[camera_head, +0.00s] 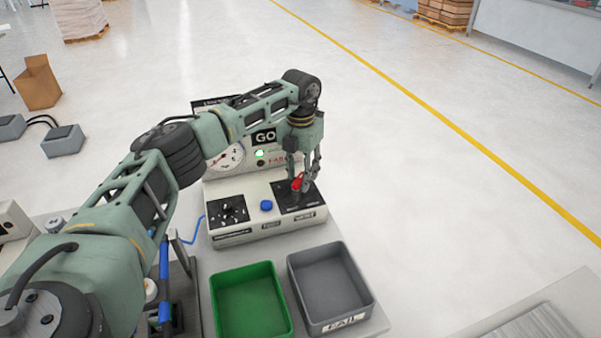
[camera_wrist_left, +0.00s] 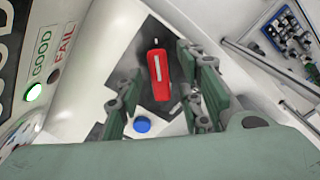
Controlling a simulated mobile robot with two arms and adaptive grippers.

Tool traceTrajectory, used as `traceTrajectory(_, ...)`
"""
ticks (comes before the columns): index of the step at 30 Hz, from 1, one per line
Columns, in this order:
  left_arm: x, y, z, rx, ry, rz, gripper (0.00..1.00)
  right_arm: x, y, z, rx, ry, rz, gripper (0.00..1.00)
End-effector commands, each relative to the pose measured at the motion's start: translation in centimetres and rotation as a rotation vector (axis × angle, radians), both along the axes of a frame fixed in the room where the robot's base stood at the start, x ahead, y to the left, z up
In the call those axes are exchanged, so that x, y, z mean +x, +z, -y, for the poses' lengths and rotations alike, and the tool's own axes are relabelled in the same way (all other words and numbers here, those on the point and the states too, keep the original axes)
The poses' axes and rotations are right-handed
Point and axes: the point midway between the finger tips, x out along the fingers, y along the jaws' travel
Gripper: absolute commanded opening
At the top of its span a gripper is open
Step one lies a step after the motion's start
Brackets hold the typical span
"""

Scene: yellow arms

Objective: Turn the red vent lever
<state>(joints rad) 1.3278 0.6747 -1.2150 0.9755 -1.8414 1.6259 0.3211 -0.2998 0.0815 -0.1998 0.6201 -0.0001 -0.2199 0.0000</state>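The red vent lever (camera_head: 297,183) sits on a black plate at the right end of the test station's top. In the left wrist view the lever (camera_wrist_left: 158,76) has a white line along it and lies between the fingers. My left gripper (camera_head: 305,182) reaches down over it from above. The fingers of this gripper (camera_wrist_left: 160,88) are apart, one on each side, with gaps to the lever, so it is open. The fingers hide part of the lever in the head view. My right gripper is not in view.
The test station (camera_head: 270,227) has a blue button (camera_head: 266,205) left of the lever, a dial gauge (camera_head: 228,158) and a lit green GOOD lamp (camera_wrist_left: 34,92). A green bin (camera_head: 250,269) and a grey FAIL bin (camera_head: 331,248) stand in front.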

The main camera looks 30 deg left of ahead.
Motion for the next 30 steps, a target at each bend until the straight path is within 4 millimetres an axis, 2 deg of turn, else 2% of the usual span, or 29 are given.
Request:
traceTrajectory(7, -0.1, -0.1, 0.0, 0.0, 0.001, -0.002, 0.36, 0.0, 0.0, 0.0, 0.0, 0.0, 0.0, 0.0)
traceTrajectory(11, 0.0, 0.6, 0.0, 0.0, 0.002, -0.001, 0.36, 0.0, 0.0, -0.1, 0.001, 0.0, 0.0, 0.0)
traceTrajectory(14, 0.0, 2.1, 0.0, -0.001, 0.001, 0.001, 0.36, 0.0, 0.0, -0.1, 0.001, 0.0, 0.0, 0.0)
traceTrajectory(24, 0.0, 9.2, 0.0, -0.001, 0.001, 0.001, 0.36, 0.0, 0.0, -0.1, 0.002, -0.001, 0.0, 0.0)
traceTrajectory(30, 0.0, 11.5, 0.0, -0.001, 0.001, 0.0, 0.36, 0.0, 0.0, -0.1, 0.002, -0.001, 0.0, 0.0)
